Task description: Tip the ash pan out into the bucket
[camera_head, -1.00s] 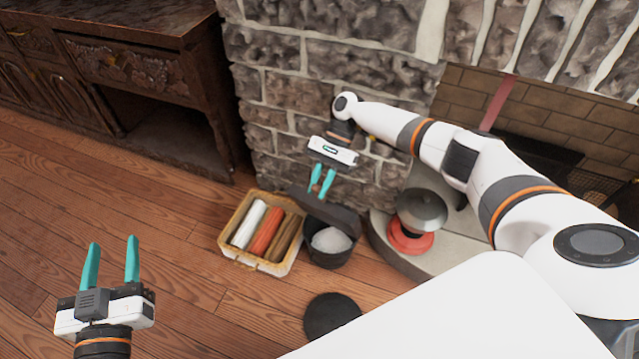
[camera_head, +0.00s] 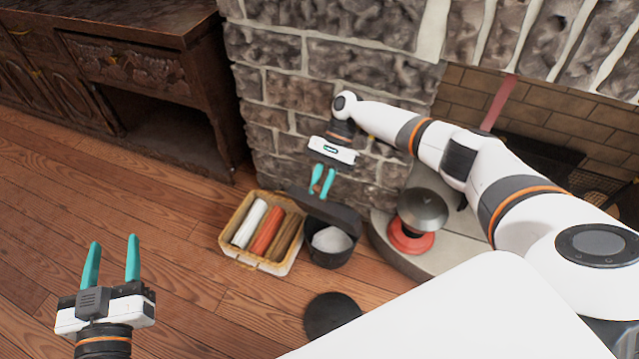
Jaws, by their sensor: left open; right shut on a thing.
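The ash pan (camera_head: 327,211) is a dark, shallow pan, tilted over the bucket. My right gripper (camera_head: 321,190) is shut on the pan's upper edge from above. The bucket (camera_head: 330,259) is black and stands upright on the floor beside the hearth. Pale grey-white ash (camera_head: 331,239) shows inside it, below the pan's lower edge. The pan hides the back of the bucket's rim, and I cannot tell whether the two touch or whether any ash is left in the pan. My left gripper (camera_head: 112,255) is open and empty, above the floor at the lower left.
A wicker basket (camera_head: 229,236) with several rolls or logs stands just left of the bucket. A round black disc (camera_head: 331,314) lies on the floor in front. A red and grey lantern-like object (camera_head: 411,239) stands on the stone hearth (camera_head: 385,248). The floor at left is clear.

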